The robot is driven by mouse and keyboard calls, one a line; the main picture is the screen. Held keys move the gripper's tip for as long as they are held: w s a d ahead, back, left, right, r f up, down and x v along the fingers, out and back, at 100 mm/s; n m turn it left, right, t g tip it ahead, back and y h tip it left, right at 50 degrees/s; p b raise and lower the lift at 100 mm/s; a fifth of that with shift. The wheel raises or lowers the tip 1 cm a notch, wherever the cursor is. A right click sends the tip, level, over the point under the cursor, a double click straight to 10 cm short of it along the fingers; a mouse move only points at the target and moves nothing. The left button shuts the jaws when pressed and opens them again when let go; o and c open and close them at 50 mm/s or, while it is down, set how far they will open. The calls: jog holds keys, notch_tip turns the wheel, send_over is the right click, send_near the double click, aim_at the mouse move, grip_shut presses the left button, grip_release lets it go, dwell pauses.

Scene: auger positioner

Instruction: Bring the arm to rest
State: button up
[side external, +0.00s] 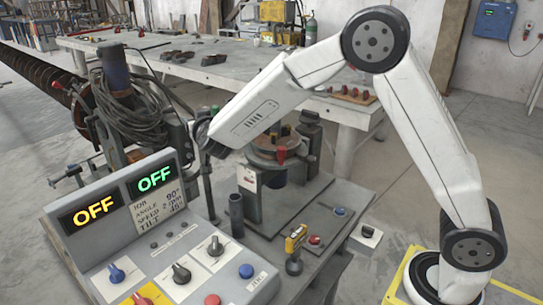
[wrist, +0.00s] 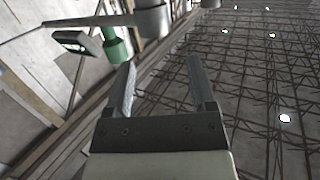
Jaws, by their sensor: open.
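My gripper (wrist: 161,62) is open in the wrist view, with its two fingers apart and nothing between them. Beyond the fingers are roof trusses with small lights and a wall, so the wrist camera faces upward. In the side view my white arm rises from its base at the right, bends at a high elbow and comes down to the left. Its wrist end is above the work bench, near the positioner (side external: 275,150) and behind the control panel (side external: 190,262). The gripper fingers cannot be made out in the side view.
The panel's two displays, yellow (side external: 93,211) and green (side external: 154,179), both read OFF. A coil of dark cable (side external: 128,105) hangs left of the wrist. A yellow-handled tool (side external: 295,240) stands on the bench. A long work table (side external: 190,58) is behind.

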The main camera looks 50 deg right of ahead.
jog(key=s+f+n+g+y, duration=0.2)
jog(key=s+f+g, duration=0.2)
jog(key=s, duration=0.6)
jog(key=s+d+f+n+g+y, duration=0.1)
jog(key=s+f+n+g+y, duration=0.1)
jog(key=s, duration=0.9)
jog(key=s+f+n+g+y, duration=0.1)
jog(key=s+f+g+y, duration=0.2)
jog(key=s+f+g, duration=0.2)
jog(key=s+f, duration=0.3)
jog(key=s, duration=0.3)
jog(key=shift+d+n+g, duration=0.25)
jog(key=shift+n+g, duration=0.15)
